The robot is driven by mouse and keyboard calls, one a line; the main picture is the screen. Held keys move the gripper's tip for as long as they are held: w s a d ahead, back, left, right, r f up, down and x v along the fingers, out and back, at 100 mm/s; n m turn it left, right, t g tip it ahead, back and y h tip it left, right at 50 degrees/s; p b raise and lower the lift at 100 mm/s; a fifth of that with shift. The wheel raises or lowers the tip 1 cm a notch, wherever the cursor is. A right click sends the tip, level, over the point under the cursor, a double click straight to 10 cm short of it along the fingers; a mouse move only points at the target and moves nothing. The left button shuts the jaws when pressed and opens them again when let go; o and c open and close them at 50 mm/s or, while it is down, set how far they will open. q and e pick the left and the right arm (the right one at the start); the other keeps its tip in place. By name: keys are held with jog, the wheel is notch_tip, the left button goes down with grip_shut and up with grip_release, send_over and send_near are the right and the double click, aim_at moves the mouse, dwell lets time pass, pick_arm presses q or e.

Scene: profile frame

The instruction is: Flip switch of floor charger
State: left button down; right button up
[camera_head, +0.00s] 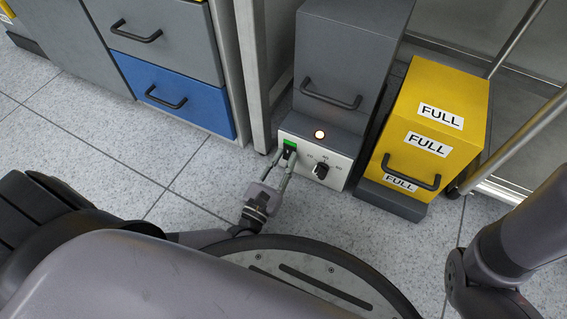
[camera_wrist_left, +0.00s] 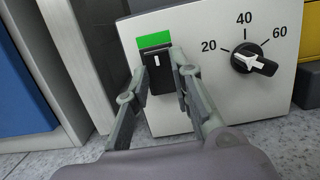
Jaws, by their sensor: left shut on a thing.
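The floor charger (camera_head: 345,75) is a dark grey box with a light front panel at floor level. Its panel carries a black rocker switch under a green label (camera_head: 290,145), a black dial (camera_head: 320,171) and a lit round lamp (camera_head: 319,135). In the left wrist view the switch (camera_wrist_left: 158,88) lies between my fingertips, below the green label (camera_wrist_left: 154,40); the dial (camera_wrist_left: 254,60) is to its right. My left gripper (camera_head: 285,156) reaches the panel, its fingers closed on the switch's sides. My right gripper is not in view; only part of that arm shows at the right.
A yellow box (camera_head: 443,110) marked FULL stands right of the charger. A grey cabinet with a blue drawer (camera_head: 178,93) and a metal post (camera_head: 252,75) stand to the left. A metal rail frame (camera_head: 520,115) is at the right. Tiled floor (camera_head: 110,135) is clear at the left.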

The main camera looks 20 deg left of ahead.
pick_arm(q)
jog(key=shift+t, duration=0.4)
jog(key=c, duration=1.4)
grip_release()
notch_tip(320, 180, up, 10)
jog(key=shift+f, duration=0.1)
